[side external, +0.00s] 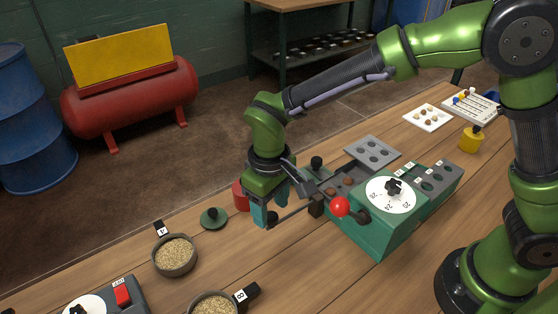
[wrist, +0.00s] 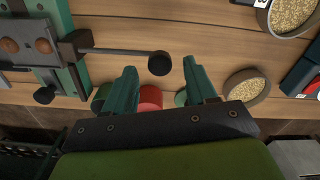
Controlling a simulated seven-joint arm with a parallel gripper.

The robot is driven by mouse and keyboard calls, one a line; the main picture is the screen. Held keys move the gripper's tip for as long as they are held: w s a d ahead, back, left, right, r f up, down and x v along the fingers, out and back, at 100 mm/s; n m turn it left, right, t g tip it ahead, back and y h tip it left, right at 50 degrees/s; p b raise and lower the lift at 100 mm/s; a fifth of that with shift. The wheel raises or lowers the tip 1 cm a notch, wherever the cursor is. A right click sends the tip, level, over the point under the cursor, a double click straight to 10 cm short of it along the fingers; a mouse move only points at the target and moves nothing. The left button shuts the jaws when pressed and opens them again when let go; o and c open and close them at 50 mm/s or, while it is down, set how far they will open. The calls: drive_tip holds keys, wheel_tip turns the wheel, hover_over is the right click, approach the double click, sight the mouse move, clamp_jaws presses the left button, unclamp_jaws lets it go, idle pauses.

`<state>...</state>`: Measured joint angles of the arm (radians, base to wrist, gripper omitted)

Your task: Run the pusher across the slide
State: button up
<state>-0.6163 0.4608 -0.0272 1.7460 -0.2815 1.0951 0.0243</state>
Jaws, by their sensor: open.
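The pusher is a thin dark rod with a round black knob (wrist: 160,63) at its free end. In the side view the rod (side external: 292,214) runs out from a black block (side external: 316,206) on the green machine. My gripper (wrist: 158,70) is open, with green fingers apart on either side of the knob in the wrist view. I cannot tell whether they touch it. In the side view my gripper (side external: 271,212) is at the rod's free end. The grey slide (side external: 329,192) holds brown round pieces and partly shows behind my gripper.
The green machine (side external: 380,235) carries a white dial (side external: 378,197) and a red ball knob (side external: 340,207) close to the rod. A red container (side external: 240,196) and a green lid (side external: 213,218) stand beside my gripper. A grain bowl (side external: 175,256) is nearer the front left.

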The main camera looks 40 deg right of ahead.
drive_tip(key=shift+f, duration=0.85)
drive_tip(key=shift+c, duration=0.4)
clamp_jaws()
drive_tip(key=shift+d, duration=0.1)
